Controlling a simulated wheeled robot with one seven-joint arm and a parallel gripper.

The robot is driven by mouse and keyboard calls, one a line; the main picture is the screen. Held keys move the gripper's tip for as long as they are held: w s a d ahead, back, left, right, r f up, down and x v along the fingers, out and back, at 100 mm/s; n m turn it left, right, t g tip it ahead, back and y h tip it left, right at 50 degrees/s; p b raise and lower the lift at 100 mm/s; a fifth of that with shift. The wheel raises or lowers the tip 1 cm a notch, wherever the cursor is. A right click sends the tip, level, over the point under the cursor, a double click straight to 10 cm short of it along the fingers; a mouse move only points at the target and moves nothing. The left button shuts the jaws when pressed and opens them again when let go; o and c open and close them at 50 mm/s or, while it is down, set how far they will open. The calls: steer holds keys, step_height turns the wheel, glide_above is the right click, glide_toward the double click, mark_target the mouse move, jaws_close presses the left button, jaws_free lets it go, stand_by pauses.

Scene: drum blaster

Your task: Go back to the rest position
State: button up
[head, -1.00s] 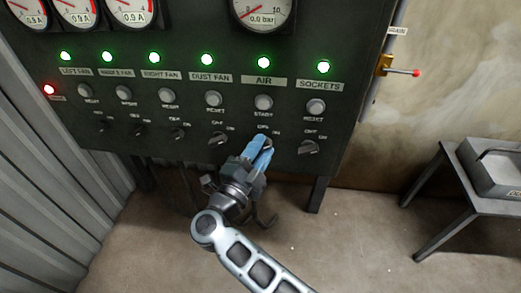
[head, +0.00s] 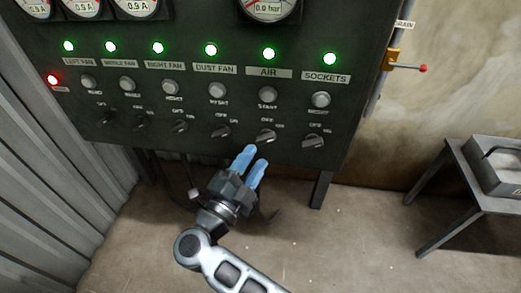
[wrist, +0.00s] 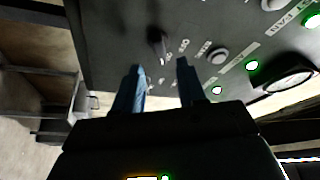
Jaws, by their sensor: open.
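My gripper (head: 256,164) has two blue fingers held apart with nothing between them. In the head view it is just below the AIR switch (head: 265,137) on the dark control panel (head: 60,120), apart from it. In the wrist view the fingers of my gripper (wrist: 160,78) point at the panel (wrist: 110,40), with a dark rotary switch (wrist: 157,42) ahead of them. Green lamps are lit above all the labelled switches, and a red lamp (head: 53,79) is lit at the left.
Gauges, among them a pressure gauge (head: 269,8) reading about 0.0 bar, line the panel's top. A grey table (head: 432,215) with a metal box (head: 495,172) stands at the right. A red-tipped lever (head: 408,67) sticks out at the panel's right. The floor below is mostly clear.

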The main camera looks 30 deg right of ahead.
steer(key=shift+v, duration=1.05)
steer(key=s+d+r+n+t+y, duration=0.1)
steer(key=s+d+n+t+y, duration=0.25)
steer(key=s, duration=0.35)
steer(key=s+d+r+n+t+y, duration=0.1)
steer(key=s+d+n+t+y, duration=0.15)
steer(key=s+n+t, duration=0.3)
steer(key=s+r+n+g+y, duration=0.2)
steer(key=s+n+y, duration=0.3)
steer(key=s, duration=0.7)
steer(key=s+r+n+g+y, duration=0.2)
steer(key=s+n+y, duration=0.3)
steer(key=s+n, duration=0.4)
steer(key=s+g+p, duration=0.1)
steer(key=s, duration=0.2)
steer(key=shift+r+n+y, duration=0.35)
steer(key=shift+n+y, duration=0.05)
steer(key=shift+d, duration=0.1)
